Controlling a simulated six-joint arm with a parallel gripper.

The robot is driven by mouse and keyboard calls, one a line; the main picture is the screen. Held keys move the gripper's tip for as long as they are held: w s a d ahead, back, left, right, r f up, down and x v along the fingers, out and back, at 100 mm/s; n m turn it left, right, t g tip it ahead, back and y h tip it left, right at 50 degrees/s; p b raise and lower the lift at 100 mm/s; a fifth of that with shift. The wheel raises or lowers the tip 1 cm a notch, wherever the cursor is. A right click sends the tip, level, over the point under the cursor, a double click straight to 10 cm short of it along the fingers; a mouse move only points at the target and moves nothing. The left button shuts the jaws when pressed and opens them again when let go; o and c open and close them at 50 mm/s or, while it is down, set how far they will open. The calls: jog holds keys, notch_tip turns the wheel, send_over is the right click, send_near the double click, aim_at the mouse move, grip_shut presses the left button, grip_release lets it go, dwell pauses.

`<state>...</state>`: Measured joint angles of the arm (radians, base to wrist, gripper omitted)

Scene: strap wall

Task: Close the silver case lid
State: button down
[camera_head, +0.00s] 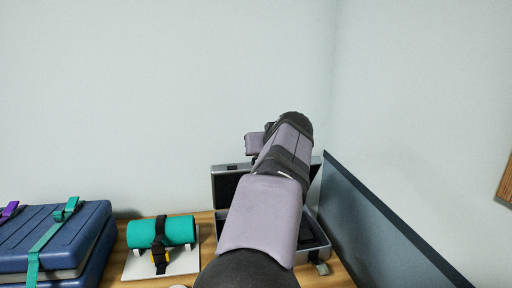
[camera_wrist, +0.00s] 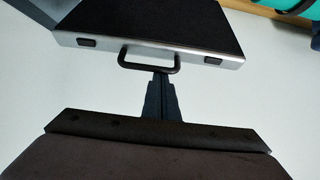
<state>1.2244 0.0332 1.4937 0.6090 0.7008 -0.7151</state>
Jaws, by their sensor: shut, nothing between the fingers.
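The silver case is open in the head view: its lid (camera_head: 232,187) stands up with a dark inside, and its base (camera_head: 314,238) lies below, partly hidden by my arm. In the wrist view the lid (camera_wrist: 165,25) shows a dark face, a silver edge with two small dark latches, and a black handle (camera_wrist: 150,50). My gripper (camera_wrist: 161,76) is shut and empty. Its fingertips are right by the handle's outer bar; I cannot tell whether they touch it. In the head view my arm hides the fingers.
A dark panel (camera_head: 375,225) stands close to the right of the case. To the left, a teal roll (camera_head: 162,232) with a black strap rests on a white stand. Blue cases (camera_head: 55,235) with teal and purple straps lie farther left. A pale wall is behind.

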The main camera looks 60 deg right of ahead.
jog(key=s+a+f+t+h+b, duration=0.2)
jog(key=s+a+f+b, duration=0.3)
jog(key=b, duration=1.7)
jog(key=s+a+f+t+h+b, duration=0.2)
jog(key=s+a+f+b, duration=0.4)
jog(key=f+b, duration=0.6)
jog(key=b, duration=1)
jog(key=shift+f+t+h+b, duration=0.3)
jog(key=shift+f+b, duration=0.05)
jog(key=shift+b, duration=0.05)
jog(key=shift+r, duration=0.15)
notch_tip(320, 180, up, 10)
jog(key=p, duration=0.7)
